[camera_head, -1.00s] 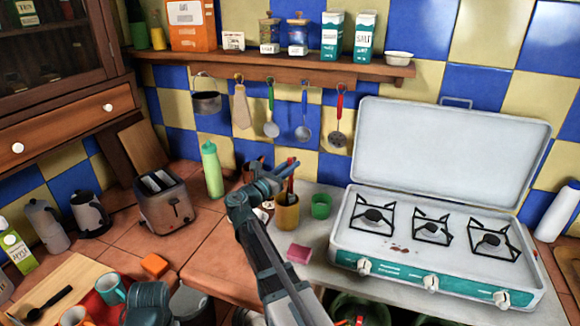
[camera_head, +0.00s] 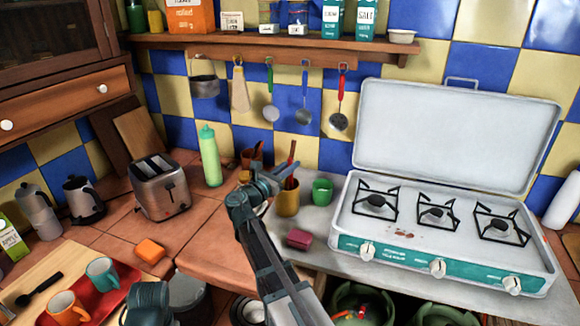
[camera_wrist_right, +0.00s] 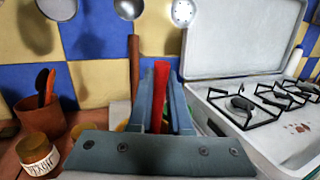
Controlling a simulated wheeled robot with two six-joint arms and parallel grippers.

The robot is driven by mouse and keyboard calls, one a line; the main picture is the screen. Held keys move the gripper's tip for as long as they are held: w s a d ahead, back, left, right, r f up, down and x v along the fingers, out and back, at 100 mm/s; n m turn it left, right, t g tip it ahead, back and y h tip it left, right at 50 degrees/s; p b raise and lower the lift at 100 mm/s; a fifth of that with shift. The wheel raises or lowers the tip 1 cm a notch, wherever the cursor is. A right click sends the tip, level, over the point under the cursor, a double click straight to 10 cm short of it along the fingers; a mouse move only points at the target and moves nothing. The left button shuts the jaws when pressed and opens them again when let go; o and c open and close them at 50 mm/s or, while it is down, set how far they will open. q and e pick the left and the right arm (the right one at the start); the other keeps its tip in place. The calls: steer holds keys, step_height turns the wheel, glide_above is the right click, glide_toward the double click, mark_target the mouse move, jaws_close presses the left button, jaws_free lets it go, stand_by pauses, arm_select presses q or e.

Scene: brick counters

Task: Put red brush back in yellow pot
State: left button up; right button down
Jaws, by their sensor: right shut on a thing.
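The yellow pot (camera_head: 288,203) stands upright on the grey counter, left of the stove, with a brown wooden handle (camera_head: 292,152) rising from it. My right gripper (camera_head: 284,177) is just above the pot's rim. In the right wrist view the right gripper (camera_wrist_right: 160,110) is shut on the red brush (camera_wrist_right: 160,90), whose red handle stands upright between the fingers. The brush's lower end is hidden, so I cannot tell how deep it is in the pot.
A green cup (camera_head: 322,191) stands right of the pot, and a pink sponge (camera_head: 299,239) lies in front. The open stove (camera_head: 440,235) is to the right. A brown pot with utensils (camera_wrist_right: 42,117) and a labelled jar (camera_wrist_right: 37,154) are close to the left.

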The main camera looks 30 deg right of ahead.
steer(key=c, duration=0.8)
jaws_free()
steer(key=shift+o, duration=0.2)
steer(key=b+v, duration=0.1)
steer(key=v, duration=1.2)
steer(key=shift+a, duration=0.4)
steer(key=shift+s, duration=0.15)
